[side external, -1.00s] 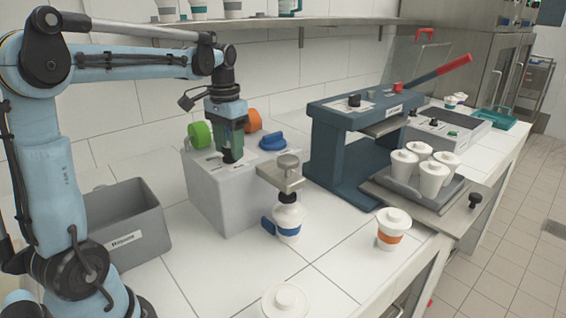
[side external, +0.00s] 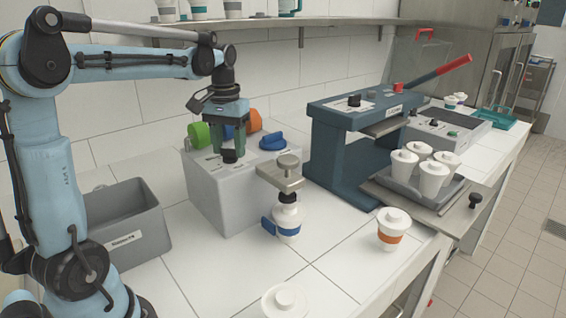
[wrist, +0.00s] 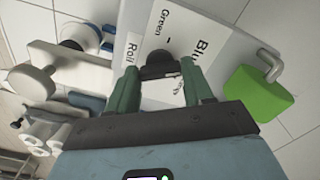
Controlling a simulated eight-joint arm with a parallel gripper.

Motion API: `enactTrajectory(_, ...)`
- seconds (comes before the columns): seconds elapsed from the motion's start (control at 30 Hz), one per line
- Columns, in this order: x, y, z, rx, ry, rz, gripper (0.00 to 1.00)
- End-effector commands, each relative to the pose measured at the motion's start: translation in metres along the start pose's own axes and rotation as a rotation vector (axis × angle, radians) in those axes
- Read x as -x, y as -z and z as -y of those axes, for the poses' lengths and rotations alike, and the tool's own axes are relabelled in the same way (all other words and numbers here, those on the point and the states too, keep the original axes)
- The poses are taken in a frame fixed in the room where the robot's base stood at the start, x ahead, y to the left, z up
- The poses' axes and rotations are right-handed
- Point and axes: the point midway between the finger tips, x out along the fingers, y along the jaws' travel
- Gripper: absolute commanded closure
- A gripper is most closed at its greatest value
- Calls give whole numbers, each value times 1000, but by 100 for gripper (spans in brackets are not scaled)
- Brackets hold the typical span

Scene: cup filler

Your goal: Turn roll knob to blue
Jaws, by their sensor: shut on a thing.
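The roll knob (side external: 229,157) is a small black knob on the sloped top of a white box (side external: 221,200). In the wrist view the black roll knob (wrist: 158,62) sits between the two green fingers, beside a white label reading "Roll", "Green" and what looks like "Blu". My gripper (side external: 231,148) points down over the box, and in the wrist view my gripper (wrist: 160,78) is shut on the knob. I cannot tell which marking the knob points to.
Green (side external: 199,135), orange (side external: 252,121) and blue (side external: 273,141) rolls sit around the box top, close to my gripper. A cup with a blue band (side external: 288,221) stands in front. A grey bin (side external: 124,220) is at left, and a dark blue press (side external: 345,130) stands at right.

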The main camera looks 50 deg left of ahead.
Motion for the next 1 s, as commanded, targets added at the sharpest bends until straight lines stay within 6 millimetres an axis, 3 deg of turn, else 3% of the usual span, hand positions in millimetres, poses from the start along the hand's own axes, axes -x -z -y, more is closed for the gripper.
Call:
enactTrajectory(0.13,1,1,0,-1,0,-3,79)
enactTrajectory(0.17,1,1,0,-1,0,-3,48)
enactTrajectory(0.33,0,1,0,-2,0,-2,23)
enactTrajectory(0.73,7,0,0,-2,0,-1,23)
enactTrajectory(1.0,47,0,0,-2,0,-1,23)
